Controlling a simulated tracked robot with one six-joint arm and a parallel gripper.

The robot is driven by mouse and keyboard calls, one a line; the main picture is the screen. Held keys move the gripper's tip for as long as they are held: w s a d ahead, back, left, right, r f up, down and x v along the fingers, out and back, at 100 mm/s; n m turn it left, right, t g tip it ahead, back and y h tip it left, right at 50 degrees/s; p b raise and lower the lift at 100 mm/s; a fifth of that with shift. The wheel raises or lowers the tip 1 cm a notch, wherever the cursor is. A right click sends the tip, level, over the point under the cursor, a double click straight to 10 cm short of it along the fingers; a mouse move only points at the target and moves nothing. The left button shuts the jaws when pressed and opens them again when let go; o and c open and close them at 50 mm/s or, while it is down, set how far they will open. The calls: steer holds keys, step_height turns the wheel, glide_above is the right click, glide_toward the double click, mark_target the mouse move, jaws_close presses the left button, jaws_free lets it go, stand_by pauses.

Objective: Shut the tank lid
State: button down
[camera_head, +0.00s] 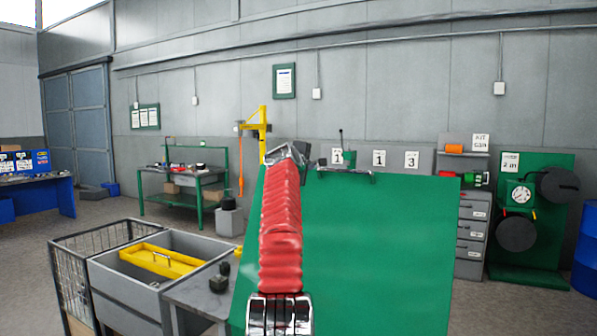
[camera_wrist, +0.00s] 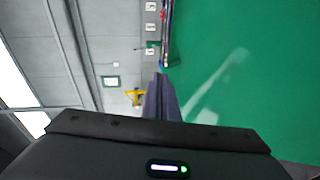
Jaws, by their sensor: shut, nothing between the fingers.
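A large flat green panel (camera_head: 375,245), which looks like the tank lid, stands raised in front of me and fills the middle of the head view. It fills the right of the wrist view (camera_wrist: 260,80). A dark bar handle (camera_head: 345,172) runs along its top edge; it also shows in the wrist view (camera_wrist: 167,35). My gripper (camera_head: 301,152) is at the panel's upper left, past the end of my red-sleeved arm. In the wrist view my gripper's fingers (camera_wrist: 159,78) are together and empty, beside the handle's near end. I cannot tell whether they touch it. The tank itself is hidden.
A grey bin (camera_head: 125,282) with a yellow tray (camera_head: 162,260) and a wire cage (camera_head: 75,265) stand at the lower left. A grey drawer cabinet (camera_head: 471,228) and a green reel stand (camera_head: 545,255) are at the right. Floor shows at the back left.

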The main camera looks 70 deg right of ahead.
steer(key=w+a+t+y, duration=0.3)
steer(key=w+a+t, duration=0.1)
steer(key=w+a, duration=1.35)
steer(key=w+a+f+t+y, duration=0.1)
steer(key=w+a+f+y, duration=0.15)
steer(key=a, duration=1.05)
steer(key=w+a+f+t+y, duration=0.1)
steer(key=w+a+f+y, duration=0.15)
steer(key=a, duration=1.05)
steer(key=s+a+f+y, duration=0.25)
steer(key=a+f, duration=0.35)
steer(key=a, duration=0.6)
steer(key=s+a+f+y, duration=0.25)
steer(key=a+f, duration=0.35)
steer(key=a, duration=0.7)
steer(key=s+a+f+g+y, duration=0.1)
steer(key=s+a+f+y, duration=0.2)
steer(key=s+a+f, duration=1.3)
steer(key=shift+s+a+f+n, duration=0.35)
steer(key=shift+s+f, duration=0.45)
steer(key=shift+f, duration=0.15)
